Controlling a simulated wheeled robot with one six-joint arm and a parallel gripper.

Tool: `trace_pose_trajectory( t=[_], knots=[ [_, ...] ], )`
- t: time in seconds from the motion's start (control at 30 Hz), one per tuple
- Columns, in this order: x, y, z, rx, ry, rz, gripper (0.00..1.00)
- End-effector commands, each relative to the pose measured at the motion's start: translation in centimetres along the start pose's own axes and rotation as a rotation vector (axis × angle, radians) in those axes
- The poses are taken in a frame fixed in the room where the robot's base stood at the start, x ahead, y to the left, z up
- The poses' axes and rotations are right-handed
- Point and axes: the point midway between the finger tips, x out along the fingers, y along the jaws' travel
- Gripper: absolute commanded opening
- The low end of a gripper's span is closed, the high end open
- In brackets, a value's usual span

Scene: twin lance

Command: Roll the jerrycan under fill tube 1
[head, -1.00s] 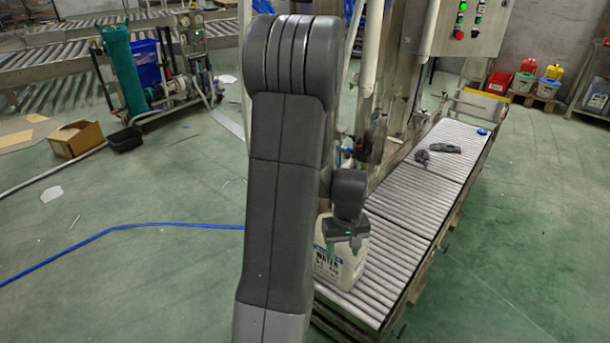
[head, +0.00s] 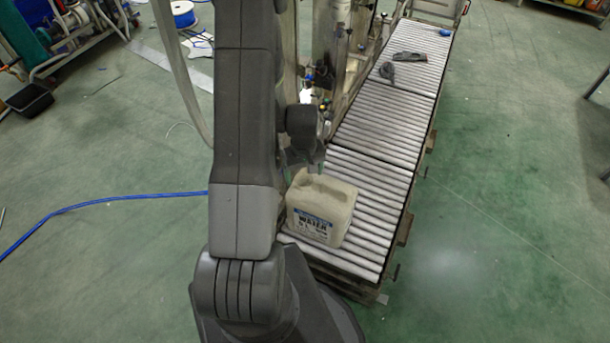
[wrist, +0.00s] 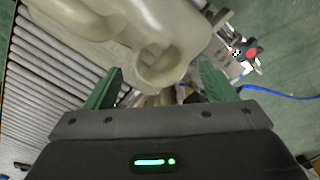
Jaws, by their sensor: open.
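The jerrycan (head: 322,208) is off-white with a label reading WATER. It stands upright on the near end of the roller conveyor (head: 372,180). In the wrist view the jerrycan (wrist: 150,35) fills the top, with its handle and round neck opening facing me. My gripper (wrist: 158,88) is open, its two green fingers apart on either side of the neck area; I cannot tell whether they touch it. In the head view my gripper (head: 304,155) is at the jerrycan's top rear, partly hidden by my arm. The fill tubes stand among the uprights (head: 325,60) beside the conveyor; tube 1 cannot be picked out.
A dark tool (head: 410,57) and another dark item (head: 387,72) lie on the rollers farther along. A small blue object (head: 445,32) lies at the far end. A blue hose (head: 110,199) crosses the floor at left.

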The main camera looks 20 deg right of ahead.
Motion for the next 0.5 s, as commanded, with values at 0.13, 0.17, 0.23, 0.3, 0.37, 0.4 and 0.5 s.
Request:
trace_pose_trajectory(
  t=[0.13,0.17,0.23,0.3,0.37,0.4,0.5],
  knots=[
    [1.06,-0.01,0.02,0.0,0.0,0.0,0.78],
    [1.16,-0.01,0.02,0.0,0.0,0.0,0.78],
    [1.3,-0.01,0.01,0.0,0.0,0.0,0.78],
    [1.35,0.0,0.01,0.0,0.0,0.0,0.78],
    [1.35,0.0,0.01,0.0,0.0,0.0,0.78],
    [1.35,0.0,0.0,0.0,0.001,0.0,0.78],
    [1.34,0.0,0.0,0.0,0.001,0.0,0.74]
  ],
)
